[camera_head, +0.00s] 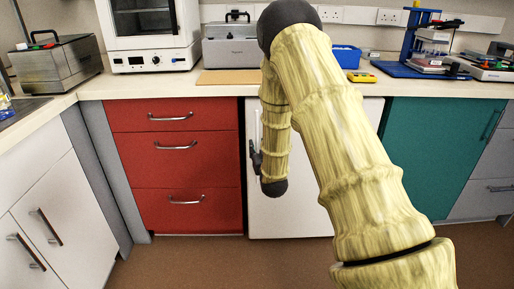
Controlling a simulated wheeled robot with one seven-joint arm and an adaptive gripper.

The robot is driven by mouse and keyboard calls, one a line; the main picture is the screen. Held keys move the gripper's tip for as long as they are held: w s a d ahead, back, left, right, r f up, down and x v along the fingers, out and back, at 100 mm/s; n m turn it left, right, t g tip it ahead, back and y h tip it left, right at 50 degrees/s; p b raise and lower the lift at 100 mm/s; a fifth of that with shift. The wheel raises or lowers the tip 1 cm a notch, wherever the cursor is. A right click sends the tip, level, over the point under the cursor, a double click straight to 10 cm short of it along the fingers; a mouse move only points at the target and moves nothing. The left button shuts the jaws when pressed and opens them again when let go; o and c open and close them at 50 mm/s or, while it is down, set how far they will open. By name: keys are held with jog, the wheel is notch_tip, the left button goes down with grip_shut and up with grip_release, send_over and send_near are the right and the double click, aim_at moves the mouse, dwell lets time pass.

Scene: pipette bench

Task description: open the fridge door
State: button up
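The white fridge door (308,212) stands under the counter, between the red drawers and the teal cupboard. It looks shut. A pale upright handle (257,124) shows at its left edge. My arm crosses in front of the door and hides much of its middle and right side. My gripper (253,158) is small and dark at the door's left edge, at the lower end of the handle. I cannot tell whether it touches the handle or whether its fingers are open or shut.
Red drawers (178,152) with metal handles stand left of the fridge, and a teal cupboard (430,150) stands right. The worktop (180,85) above carries lab equipment, including a white oven (150,35) and a blue tray (346,56). The brown floor (205,262) in front is clear.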

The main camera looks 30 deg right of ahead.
jog(key=shift+x, duration=0.9)
grip_shut()
